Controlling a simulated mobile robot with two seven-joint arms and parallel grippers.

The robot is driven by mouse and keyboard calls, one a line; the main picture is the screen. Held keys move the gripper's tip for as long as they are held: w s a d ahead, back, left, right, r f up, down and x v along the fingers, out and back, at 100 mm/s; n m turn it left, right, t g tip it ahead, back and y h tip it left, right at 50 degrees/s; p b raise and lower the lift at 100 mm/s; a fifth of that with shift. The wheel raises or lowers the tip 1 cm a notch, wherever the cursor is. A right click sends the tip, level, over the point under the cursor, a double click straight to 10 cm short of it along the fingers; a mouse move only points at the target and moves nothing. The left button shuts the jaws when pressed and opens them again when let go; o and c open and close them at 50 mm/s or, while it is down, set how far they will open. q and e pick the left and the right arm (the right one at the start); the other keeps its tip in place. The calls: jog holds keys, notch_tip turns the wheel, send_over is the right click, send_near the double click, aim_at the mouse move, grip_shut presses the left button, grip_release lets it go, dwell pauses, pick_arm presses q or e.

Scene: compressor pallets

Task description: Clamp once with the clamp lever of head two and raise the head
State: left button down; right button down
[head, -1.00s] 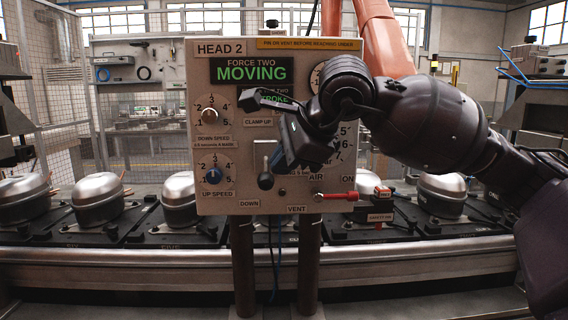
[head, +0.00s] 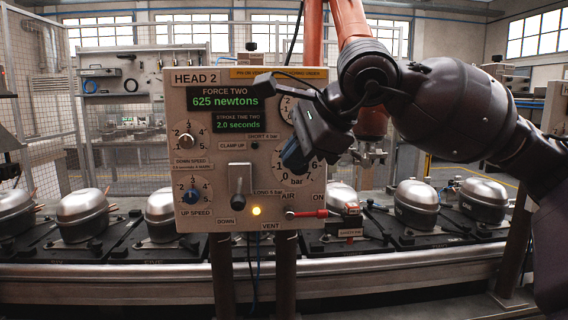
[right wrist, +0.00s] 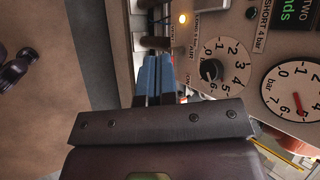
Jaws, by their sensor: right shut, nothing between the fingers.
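My left gripper does not show.
An amber lamp (head: 256,211) is lit below the lever. A red air valve handle (head: 308,213) sticks out to its right. Several compressors (head: 82,213) stand on dark pallets along the conveyor behind (head: 120,273).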

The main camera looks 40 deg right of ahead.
jog(key=shift+v, duration=1.25)
jog(key=shift+s+f, duration=0.1)
jog(key=shift+s, duration=0.05)
jog(key=shift+a, duration=0.1)
